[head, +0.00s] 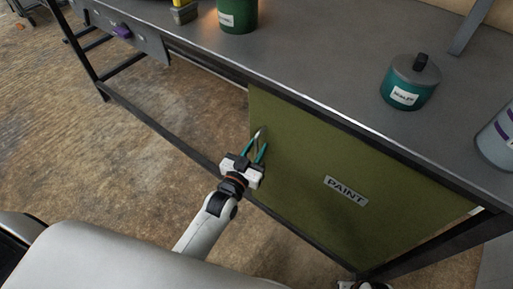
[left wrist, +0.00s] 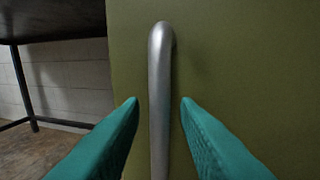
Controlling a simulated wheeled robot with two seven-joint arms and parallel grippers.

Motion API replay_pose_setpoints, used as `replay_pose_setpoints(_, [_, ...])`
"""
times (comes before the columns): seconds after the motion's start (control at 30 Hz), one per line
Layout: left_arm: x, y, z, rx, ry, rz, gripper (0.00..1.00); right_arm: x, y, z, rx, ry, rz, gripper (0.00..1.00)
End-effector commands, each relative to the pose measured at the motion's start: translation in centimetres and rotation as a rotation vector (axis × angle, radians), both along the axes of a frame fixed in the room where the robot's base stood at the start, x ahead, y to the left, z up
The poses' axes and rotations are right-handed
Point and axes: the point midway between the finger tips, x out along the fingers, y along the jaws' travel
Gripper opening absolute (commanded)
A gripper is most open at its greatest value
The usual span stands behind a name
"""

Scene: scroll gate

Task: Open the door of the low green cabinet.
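The low green cabinet door (head: 310,190) is under the grey workbench and carries a PAINT label (head: 346,191). It looks closed in the head view. A silver bar handle (head: 258,137) stands upright near the door's left edge. It fills the middle of the left wrist view (left wrist: 160,85), with its bent top end against the green door. My left gripper (head: 256,146) is open, with one teal finger on each side of the bar. In the left wrist view (left wrist: 160,102) a gap shows between the bar and each finger. My right gripper's fingers do not show.
The workbench top (head: 310,60) overhangs the door and carries a green lidded canister (head: 408,84), a green pot (head: 237,14) and a grey container (head: 497,138). A dark frame rail (head: 150,120) runs left of the cabinet. Open floor (head: 90,170) lies at left.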

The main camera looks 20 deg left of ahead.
Motion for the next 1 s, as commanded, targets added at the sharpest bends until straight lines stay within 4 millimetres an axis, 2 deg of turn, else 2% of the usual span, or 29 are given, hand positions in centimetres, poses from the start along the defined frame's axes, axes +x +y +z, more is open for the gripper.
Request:
replay_pose_setpoints(0.37, [0.52, -0.09, 0.01, 0.000, 0.001, 0.000, 0.27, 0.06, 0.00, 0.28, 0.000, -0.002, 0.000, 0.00])
replay_pose_setpoints(0.53, [0.51, -0.09, 0.00, 0.000, 0.001, 0.000, 0.00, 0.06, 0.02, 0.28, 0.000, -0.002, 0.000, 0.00])
replay_pose_setpoints(0.93, [0.24, 0.12, 0.02, 0.000, 0.002, 0.003, 0.00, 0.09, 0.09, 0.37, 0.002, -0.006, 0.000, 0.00])
replay_pose_setpoints(1.0, [-0.02, 0.37, 0.05, 0.000, 0.003, 0.008, 0.00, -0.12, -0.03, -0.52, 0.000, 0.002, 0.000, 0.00])
